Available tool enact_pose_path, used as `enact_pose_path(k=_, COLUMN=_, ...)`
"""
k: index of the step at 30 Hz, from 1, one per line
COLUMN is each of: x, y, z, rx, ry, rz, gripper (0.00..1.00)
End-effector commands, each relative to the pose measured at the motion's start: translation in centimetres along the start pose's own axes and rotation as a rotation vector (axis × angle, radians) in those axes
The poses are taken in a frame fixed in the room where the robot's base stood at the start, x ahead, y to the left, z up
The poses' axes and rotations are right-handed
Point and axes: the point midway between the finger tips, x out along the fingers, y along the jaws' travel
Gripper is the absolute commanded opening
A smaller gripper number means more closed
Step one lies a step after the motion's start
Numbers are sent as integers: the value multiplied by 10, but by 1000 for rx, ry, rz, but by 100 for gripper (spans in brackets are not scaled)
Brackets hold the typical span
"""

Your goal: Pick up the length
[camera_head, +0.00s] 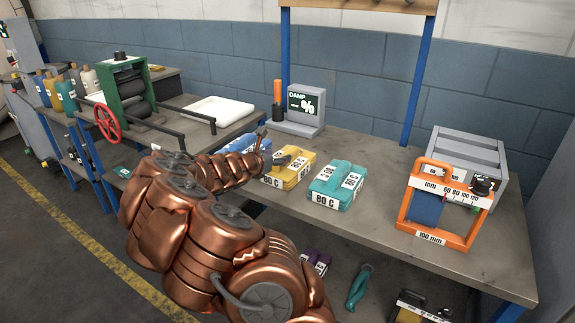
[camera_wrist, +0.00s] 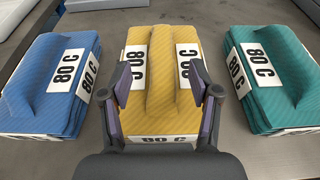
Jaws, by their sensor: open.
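Three folded cloth lengths with "80 C" labels lie in a row on the workbench; the task does not say which is meant. The yellow length (camera_wrist: 162,57) is in the middle, the blue length (camera_wrist: 45,85) on the left and the teal length (camera_wrist: 272,80) on the right. In the head view, the yellow length (camera_head: 297,175) and teal length (camera_head: 338,186) show clearly; my arm partly hides the blue length (camera_head: 240,143). My gripper (camera_wrist: 160,84) is open and empty, its fingers either side of the yellow length's raised middle ridge. Contact cannot be told.
A damp meter (camera_head: 305,108) stands behind the lengths. An orange frame marked in mm (camera_head: 446,200) stands at the bench's right, before a grey rack (camera_head: 470,150). A green roller machine with a red handwheel (camera_head: 125,90) and a white tray (camera_head: 218,110) are left. Bare bench lies right of the teal length.

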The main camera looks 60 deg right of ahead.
Motion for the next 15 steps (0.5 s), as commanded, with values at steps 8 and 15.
enact_pose_path(k=8, x=18, y=-1, z=0, rx=4, ry=1, rz=-1, gripper=62)
enact_pose_path(k=15, x=43, y=-3, z=-1, rx=5, ry=0, rz=-2, gripper=62)
